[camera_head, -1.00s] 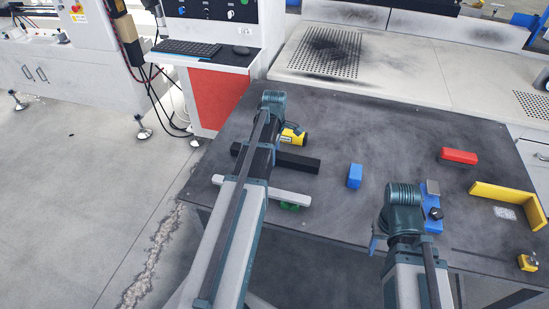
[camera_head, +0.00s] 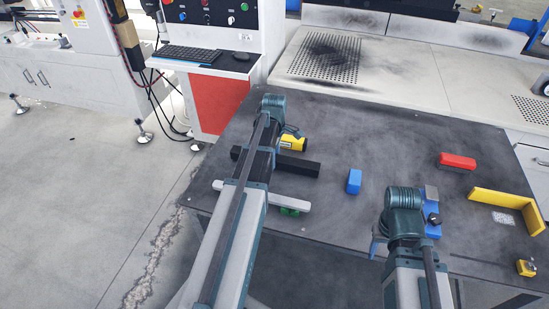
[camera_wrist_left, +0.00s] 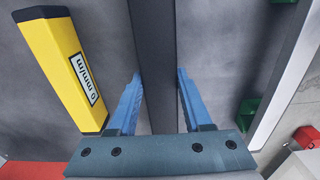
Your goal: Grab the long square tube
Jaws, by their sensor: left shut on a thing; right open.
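The long square tube, a dark bar (camera_head: 300,167), lies across the table's left part in the head view, partly behind my left arm. In the left wrist view the tube (camera_wrist_left: 154,60) runs from the top edge down between the blue fingers. My left gripper (camera_wrist_left: 159,76) is shut on it, one finger along each side. In the head view the left fingers are hidden by the arm. My right gripper (camera_head: 376,246) is open at the front right of the table, mostly hidden by its own wrist.
Beside the tube lie a yellow labelled block (camera_head: 294,144) and a white bar (camera_head: 290,202) on green supports (camera_head: 289,211). A blue block (camera_head: 354,181), red block (camera_head: 457,161), yellow angle piece (camera_head: 503,198) and blue fixture (camera_head: 433,226) are to the right. The table's middle back is clear.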

